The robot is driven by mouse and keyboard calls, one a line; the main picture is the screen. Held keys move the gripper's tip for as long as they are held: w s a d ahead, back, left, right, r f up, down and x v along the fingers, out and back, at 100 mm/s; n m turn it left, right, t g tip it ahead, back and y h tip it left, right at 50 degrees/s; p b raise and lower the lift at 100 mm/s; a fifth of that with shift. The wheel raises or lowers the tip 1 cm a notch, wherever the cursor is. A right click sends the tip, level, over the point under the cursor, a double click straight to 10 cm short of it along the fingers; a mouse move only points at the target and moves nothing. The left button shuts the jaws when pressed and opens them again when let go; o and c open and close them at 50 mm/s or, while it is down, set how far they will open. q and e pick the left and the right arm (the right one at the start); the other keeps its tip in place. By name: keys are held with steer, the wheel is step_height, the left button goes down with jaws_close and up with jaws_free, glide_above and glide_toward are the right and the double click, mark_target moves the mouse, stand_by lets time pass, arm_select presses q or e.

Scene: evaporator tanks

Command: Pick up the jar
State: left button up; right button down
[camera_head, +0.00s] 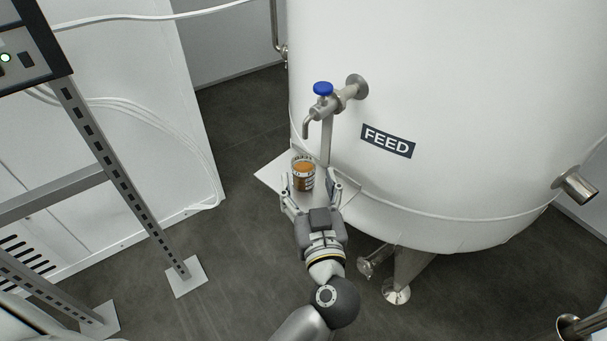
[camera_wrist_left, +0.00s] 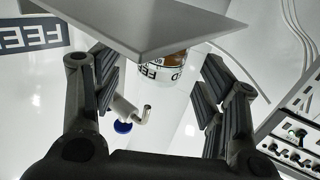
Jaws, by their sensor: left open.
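The jar (camera_head: 303,174) is a small clear jar with orange-brown contents and a white label with dark lettering. It stands upright on the metal shelf (camera_head: 270,177) under the tap of the tank. My left gripper (camera_head: 312,187) is open at the front of the shelf, with a finger on each side of the jar's near side; I cannot tell whether either touches it. In the upside-down left wrist view, the jar (camera_wrist_left: 160,72) shows between the open fingers (camera_wrist_left: 157,88), partly hidden by the shelf plate (camera_wrist_left: 150,30). My right gripper is not in view.
The white feed tank (camera_head: 450,90) rises behind the shelf. Its tap with a blue handle (camera_head: 323,88) hangs just above and behind the jar. A slotted metal frame (camera_head: 130,185) and a white cabinet (camera_head: 130,110) stand to the left. Dark floor (camera_head: 225,250) lies open between them.

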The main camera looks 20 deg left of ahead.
mark_target(305, 179)
arm_select(q)
steer(key=x, duration=0.2)
steer(key=b+x, duration=0.1)
steer(key=shift+w+a+f, duration=0.25)
steer(key=shift+a+f, duration=0.05)
steer(key=shift+w+a, duration=0.3)
steer(key=shift+w, duration=0.3)
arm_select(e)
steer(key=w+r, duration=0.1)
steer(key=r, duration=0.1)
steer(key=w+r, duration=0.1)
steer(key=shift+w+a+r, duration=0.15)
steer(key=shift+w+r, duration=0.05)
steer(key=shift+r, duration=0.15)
arm_select(q)
steer(key=c, duration=1.2)
